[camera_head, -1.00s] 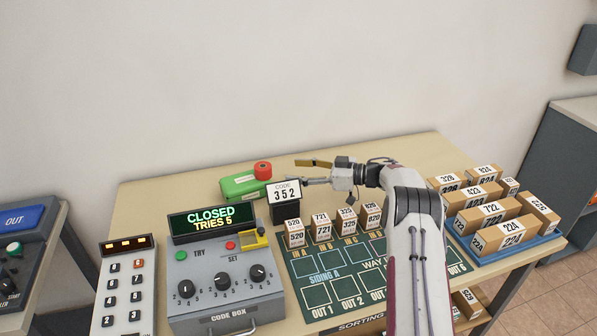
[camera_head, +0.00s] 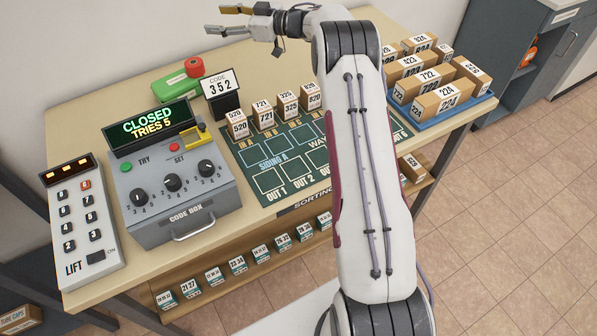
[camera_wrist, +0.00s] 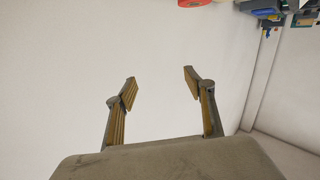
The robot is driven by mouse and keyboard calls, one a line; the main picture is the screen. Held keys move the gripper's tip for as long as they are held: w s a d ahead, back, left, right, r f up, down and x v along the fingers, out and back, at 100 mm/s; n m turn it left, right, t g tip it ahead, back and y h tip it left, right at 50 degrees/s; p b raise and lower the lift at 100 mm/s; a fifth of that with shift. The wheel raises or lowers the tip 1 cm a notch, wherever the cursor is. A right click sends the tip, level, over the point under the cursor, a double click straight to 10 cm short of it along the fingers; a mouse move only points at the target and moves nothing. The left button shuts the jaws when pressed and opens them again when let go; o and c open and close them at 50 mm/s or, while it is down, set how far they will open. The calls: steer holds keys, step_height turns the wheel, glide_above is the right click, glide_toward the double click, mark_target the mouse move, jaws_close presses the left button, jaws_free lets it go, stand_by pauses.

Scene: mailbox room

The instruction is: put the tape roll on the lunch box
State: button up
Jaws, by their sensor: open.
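The red tape roll (camera_head: 194,67) sits on the far right end of the green lunch box (camera_head: 172,86), at the back of the table behind the code box. A red round shape, likely the tape roll (camera_wrist: 193,2), shows at the top edge of the wrist view. My gripper (camera_head: 228,20) is raised above and to the right of the tape roll, apart from it. In the wrist view its two fingers (camera_wrist: 160,85) are spread with nothing between them.
The code box (camera_head: 171,193) and the lift keypad (camera_head: 82,222) stand at the front left. The code sign (camera_head: 220,86) stands right of the lunch box. Numbered parcels line the green sorting mat (camera_head: 267,180), and more lie on a blue tray (camera_head: 440,118). A wall rises behind.

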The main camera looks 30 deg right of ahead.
step_height(320, 180, up, 17)
steer(key=d+m+t+h, duration=0.2)
steer(key=m+t+h, duration=0.2)
steer(key=h, duration=0.3)
steer(key=s+r+m+g+h, duration=0.1)
steer(key=s+r+m+h, duration=0.4)
steer(key=s, duration=0.7)
steer(key=s+a+f+g, duration=0.3)
steer(key=s+f, duration=0.2)
steer(key=s, duration=1)
steer(key=s+a+f+g, duration=0.3)
steer(key=s+f, duration=0.3)
steer(key=s, duration=1)
steer(key=s+a+f+g+y, duration=0.1)
steer(key=s+a+f+g, duration=0.3)
steer(key=s, duration=1.2)
step_height(320, 180, down, 2)
steer(key=shift+s+a+f+m, duration=0.15)
steer(key=shift+a+m, duration=0.25)
steer(key=shift+a, duration=0.25)
